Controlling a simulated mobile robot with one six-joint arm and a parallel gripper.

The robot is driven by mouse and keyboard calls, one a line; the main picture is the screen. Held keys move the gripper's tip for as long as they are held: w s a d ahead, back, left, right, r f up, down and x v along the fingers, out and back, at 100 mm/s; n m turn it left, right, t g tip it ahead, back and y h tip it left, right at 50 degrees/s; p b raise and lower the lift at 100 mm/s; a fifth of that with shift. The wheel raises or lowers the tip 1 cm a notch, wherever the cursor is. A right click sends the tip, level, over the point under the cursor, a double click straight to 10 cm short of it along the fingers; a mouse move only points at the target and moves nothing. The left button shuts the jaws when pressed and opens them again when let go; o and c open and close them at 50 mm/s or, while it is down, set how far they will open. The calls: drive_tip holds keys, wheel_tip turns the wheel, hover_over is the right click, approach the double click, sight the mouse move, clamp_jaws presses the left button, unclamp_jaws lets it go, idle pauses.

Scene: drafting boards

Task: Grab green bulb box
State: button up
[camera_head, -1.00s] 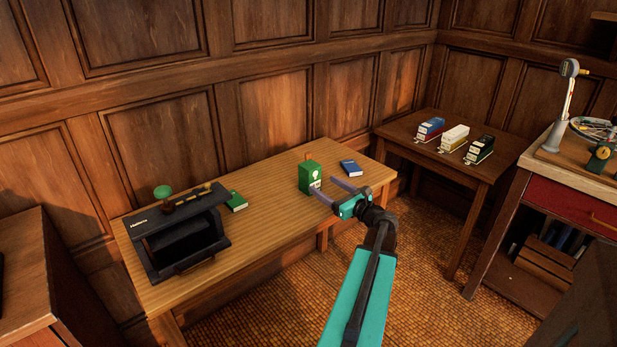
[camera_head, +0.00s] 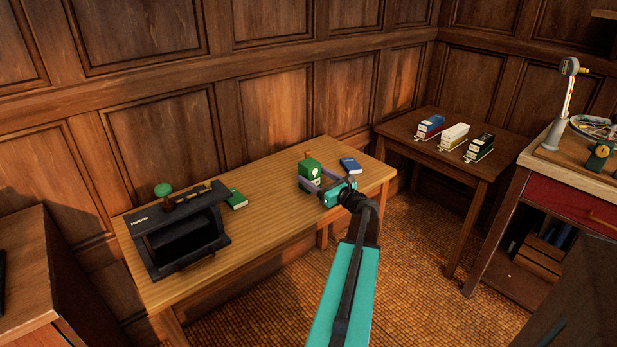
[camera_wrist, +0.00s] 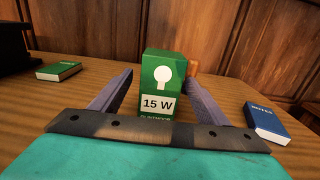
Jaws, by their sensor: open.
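The green bulb box (camera_head: 310,170) stands upright on the long wooden table. In the wrist view the green bulb box (camera_wrist: 161,82) shows a white bulb picture and a "15 W" label. My gripper (camera_head: 316,183) is open at the box's near side. In the wrist view my gripper (camera_wrist: 160,85) has one finger to the left of the box and one to the right, with gaps showing on both sides. The box's lower edge is hidden behind the gripper's body.
A blue notebook (camera_wrist: 267,122) lies right of the box, close to the right finger. A green book (camera_head: 237,199) and a black box-like device (camera_head: 180,232) are on the left. An orange-brown object (camera_wrist: 193,67) is behind the box.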

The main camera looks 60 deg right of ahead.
sight(302, 167)
drive_tip(key=shift+x, duration=0.95)
drive_tip(key=shift+p+x, duration=0.45)
drive_tip(key=shift+x, duration=2.15)
drive_tip(key=shift+r, duration=0.1)
drive_tip(key=shift+s, duration=0.1)
drive_tip(key=c, duration=1.1)
drive_tip(key=shift+c, duration=0.2)
drive_tip(key=shift+r, duration=0.15)
